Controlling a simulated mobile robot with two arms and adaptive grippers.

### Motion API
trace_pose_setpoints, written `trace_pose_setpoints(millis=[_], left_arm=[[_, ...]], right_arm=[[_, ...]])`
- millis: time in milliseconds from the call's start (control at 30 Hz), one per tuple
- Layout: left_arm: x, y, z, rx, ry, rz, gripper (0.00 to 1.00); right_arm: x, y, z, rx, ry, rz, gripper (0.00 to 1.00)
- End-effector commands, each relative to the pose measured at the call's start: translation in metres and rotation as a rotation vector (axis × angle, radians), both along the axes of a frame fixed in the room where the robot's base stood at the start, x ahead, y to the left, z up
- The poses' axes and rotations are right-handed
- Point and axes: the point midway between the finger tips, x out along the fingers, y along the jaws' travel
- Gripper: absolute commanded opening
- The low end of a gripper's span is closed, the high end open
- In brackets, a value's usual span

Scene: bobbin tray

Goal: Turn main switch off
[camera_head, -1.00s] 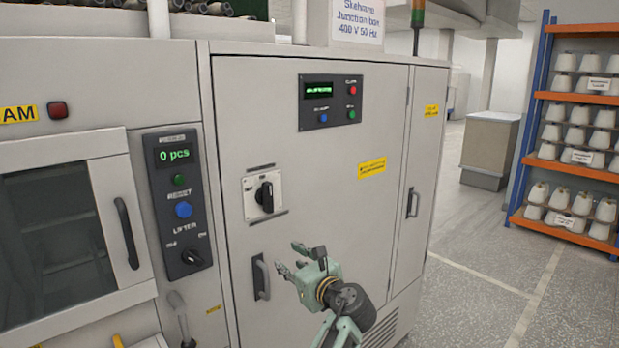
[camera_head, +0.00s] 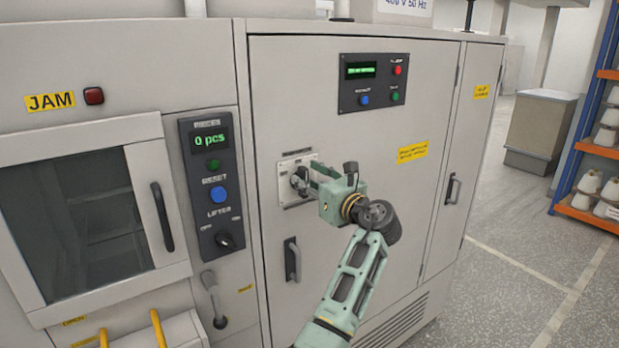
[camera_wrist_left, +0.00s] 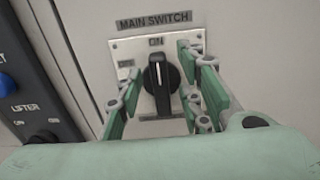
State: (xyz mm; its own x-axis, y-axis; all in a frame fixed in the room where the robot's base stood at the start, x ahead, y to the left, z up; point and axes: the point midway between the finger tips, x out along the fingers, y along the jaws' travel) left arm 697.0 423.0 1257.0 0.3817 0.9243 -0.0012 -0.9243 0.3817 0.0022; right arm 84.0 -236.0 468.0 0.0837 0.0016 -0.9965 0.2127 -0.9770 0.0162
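The main switch is a black rotary knob (camera_wrist_left: 160,82) on a pale plate (camera_head: 286,165) on the cabinet door. In the left wrist view the label "MAIN SWITCH" (camera_wrist_left: 154,20) is above it. The knob stands upright, its white mark pointing up at "ON". A small blurred label (camera_wrist_left: 126,63) is at the plate's upper left. My left gripper (camera_head: 306,180) is at the switch and hides most of the knob in the head view. In the left wrist view its fingers (camera_wrist_left: 158,78) are open, one on each side of the knob, with gaps visible. My right gripper is out of view.
A door handle (camera_head: 292,260) is just below the switch. A display panel (camera_head: 375,82) is above right. A lifter control panel (camera_head: 213,190) with a blue reset button is to the left, with a lever (camera_head: 213,298) below. Open floor (camera_head: 530,270) lies to the right.

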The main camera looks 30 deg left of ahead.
Motion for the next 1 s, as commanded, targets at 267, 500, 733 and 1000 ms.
trace_pose_setpoints(millis=[267, 500, 733, 1000], left_arm=[[0.0002, 0.0002, -0.0002, 0.000, -0.001, -0.001, 0.29], [0.0003, 0.0000, -0.0001, 0.000, -0.001, -0.001, 0.08], [0.0003, -0.0002, -0.0001, 0.000, 0.000, -0.001, 0.00], [-0.0002, 0.0000, -0.0001, -0.012, -0.031, -0.002, 0.00]], right_arm=[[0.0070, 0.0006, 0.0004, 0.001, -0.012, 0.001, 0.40], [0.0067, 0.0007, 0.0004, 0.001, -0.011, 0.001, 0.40], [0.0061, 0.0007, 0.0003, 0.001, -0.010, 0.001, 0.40], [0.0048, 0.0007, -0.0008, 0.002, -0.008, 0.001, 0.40]])
